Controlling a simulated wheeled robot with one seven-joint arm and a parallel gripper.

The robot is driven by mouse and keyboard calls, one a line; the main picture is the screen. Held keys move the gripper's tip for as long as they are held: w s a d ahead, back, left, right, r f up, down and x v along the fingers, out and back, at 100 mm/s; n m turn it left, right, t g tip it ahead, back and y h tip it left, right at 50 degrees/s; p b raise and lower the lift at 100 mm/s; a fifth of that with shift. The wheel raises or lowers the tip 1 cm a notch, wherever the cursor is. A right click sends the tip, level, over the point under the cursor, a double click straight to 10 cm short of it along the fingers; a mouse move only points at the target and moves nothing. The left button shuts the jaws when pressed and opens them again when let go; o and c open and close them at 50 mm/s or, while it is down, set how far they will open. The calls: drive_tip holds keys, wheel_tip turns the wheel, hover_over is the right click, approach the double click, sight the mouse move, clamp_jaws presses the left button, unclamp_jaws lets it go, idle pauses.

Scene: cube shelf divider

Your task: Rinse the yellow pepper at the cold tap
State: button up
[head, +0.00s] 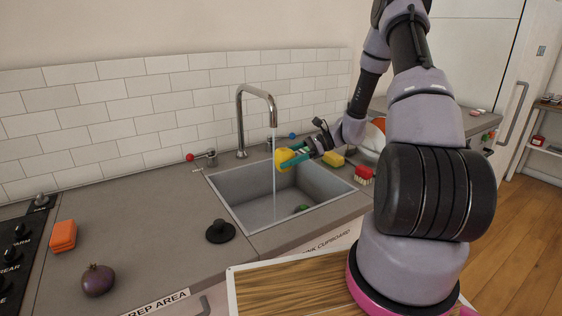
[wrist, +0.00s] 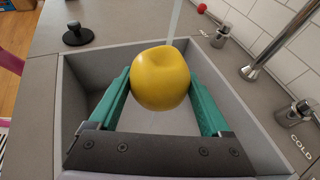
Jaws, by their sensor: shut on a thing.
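The yellow pepper (head: 283,155) is held over the sink (head: 247,204) between the green fingers of my gripper (head: 292,158). In the wrist view the pepper (wrist: 160,78) sits between both fingertips. A thin stream of water (head: 274,180) runs from the tall spout (head: 240,122) into the sink. The stream passes at the pepper's far edge; I cannot tell whether it wets it.
A black plug (head: 220,231) lies on the counter before the sink. A green item (head: 301,209) lies in the sink.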

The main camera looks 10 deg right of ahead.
drive_tip(key=shift+s, duration=0.1)
drive_tip(key=s, duration=0.7)
drive_tip(key=shift+s+d, duration=0.4)
idle(1.2)
drive_tip(key=s+r, duration=0.4)
drive_tip(key=s, duration=0.1)
drive_tip(key=shift+d, duration=0.25)
idle(0.5)
